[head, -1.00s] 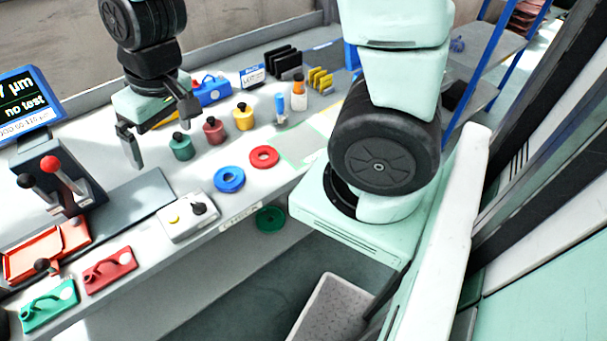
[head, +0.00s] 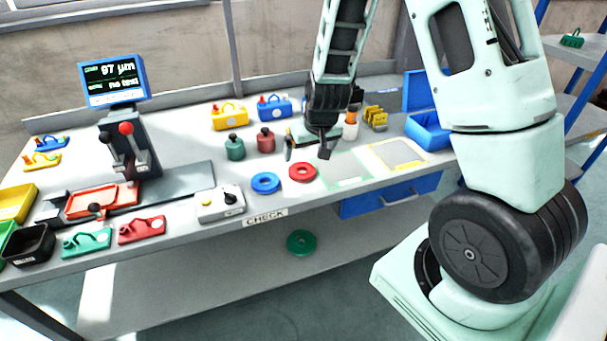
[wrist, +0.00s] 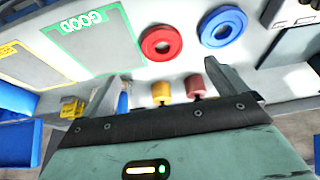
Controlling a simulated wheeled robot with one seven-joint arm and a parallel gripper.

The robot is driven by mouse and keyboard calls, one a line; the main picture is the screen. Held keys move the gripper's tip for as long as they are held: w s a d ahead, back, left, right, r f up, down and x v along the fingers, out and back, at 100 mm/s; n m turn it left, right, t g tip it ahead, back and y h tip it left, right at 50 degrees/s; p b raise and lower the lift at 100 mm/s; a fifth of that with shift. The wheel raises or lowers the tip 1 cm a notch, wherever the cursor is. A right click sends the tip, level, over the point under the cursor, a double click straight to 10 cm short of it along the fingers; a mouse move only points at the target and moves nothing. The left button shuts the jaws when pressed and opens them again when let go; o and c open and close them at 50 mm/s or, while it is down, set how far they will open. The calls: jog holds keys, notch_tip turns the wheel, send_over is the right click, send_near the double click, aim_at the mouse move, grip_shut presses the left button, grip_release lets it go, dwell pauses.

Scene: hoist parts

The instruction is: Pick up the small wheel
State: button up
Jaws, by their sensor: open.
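Three ring-shaped wheels show. A red wheel (head: 302,172) and a blue wheel (head: 265,183) lie flat, side by side, near the bench's front edge. A green wheel (head: 301,243) lies on the lower shelf. The red wheel looks slightly smaller than the blue one; I cannot tell for sure which is the small wheel. My gripper (head: 306,150) is open and empty above the bench, just behind the red wheel and apart from it. In the wrist view the red wheel (wrist: 161,43) and blue wheel (wrist: 222,27) lie beyond the fingertips (wrist: 160,78).
Green (head: 234,147) and red (head: 266,140) knobbed weights stand left of my gripper. An orange-capped bottle (head: 350,130) and yellow rack (head: 375,117) stand to its right. A switch box (head: 221,203) is at the front edge. Marked pads (head: 398,154) lie free on the right.

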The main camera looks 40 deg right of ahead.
aim_at(301, 173)
jog(key=shift+p+x, duration=0.65)
jog(key=shift+x, duration=4.35)
jog(key=shift+w+a, duration=0.15)
jog(key=shift+r, duration=0.1)
jog(key=c, duration=1.5)
